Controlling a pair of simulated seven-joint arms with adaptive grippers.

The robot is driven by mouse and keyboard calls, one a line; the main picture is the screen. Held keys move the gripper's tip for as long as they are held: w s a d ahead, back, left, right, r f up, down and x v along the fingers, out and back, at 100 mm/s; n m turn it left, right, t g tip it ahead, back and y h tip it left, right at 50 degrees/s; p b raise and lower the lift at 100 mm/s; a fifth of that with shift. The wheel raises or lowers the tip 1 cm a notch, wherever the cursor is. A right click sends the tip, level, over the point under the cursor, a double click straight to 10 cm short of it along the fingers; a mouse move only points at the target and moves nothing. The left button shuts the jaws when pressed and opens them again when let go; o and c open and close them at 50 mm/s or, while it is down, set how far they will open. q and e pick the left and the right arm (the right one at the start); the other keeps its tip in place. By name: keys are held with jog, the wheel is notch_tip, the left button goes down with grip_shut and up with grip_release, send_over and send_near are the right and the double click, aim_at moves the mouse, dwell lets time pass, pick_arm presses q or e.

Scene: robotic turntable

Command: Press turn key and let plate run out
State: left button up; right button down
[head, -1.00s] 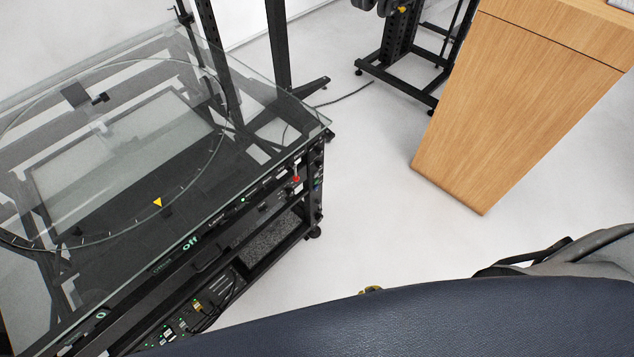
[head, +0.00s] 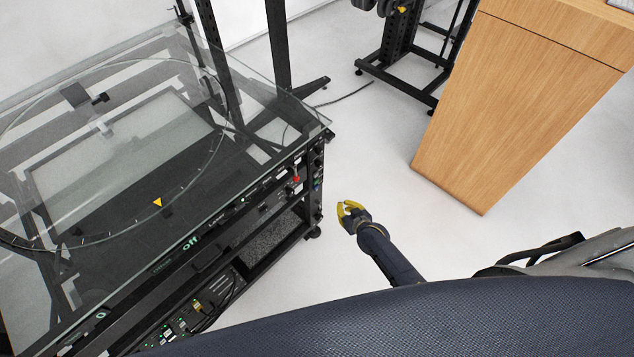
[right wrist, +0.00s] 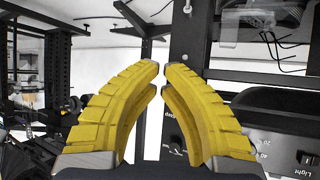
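The turntable's glass plate (head: 120,190) lies flat on a black frame at the left in the head view. A yellow triangle marker (head: 157,202) sits near its round rim. The front control panel (head: 245,205) has green lights, an "off" display (head: 190,243) and a small red control (head: 296,179). I cannot make out which control is the turn key. My right gripper (head: 341,209) is right of the panel's end, apart from it and empty. In the right wrist view its yellow fingers (right wrist: 161,68) leave a narrow gap. Dials and a "Light" label (right wrist: 300,145) show behind the right finger. My left gripper is not in view.
A wooden cabinet (head: 520,110) stands at the right. A black stand (head: 400,60) is behind, with a cable (head: 345,97) on the floor. Black uprights (head: 278,50) rise behind the turntable.

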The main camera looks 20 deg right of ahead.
aim_at(316, 181)
jog(key=shift+w+a+r+t, duration=0.15)
jog(key=shift+w+r, duration=0.15)
jog(key=shift+r, duration=0.2)
jog(key=shift+w+a+r+t, duration=0.15)
jog(key=shift+w+r, duration=0.15)
jog(key=shift+r, duration=0.2)
jog(key=shift+d, duration=0.1)
jog(key=w+a, duration=0.4)
jog(key=w, duration=0.3)
jog(key=shift+w+a, duration=0.25)
jog(key=shift+w+a, duration=0.1)
dwell(1.3)
jog(key=shift+w+a, duration=0.15)
jog(key=shift+w, duration=0.15)
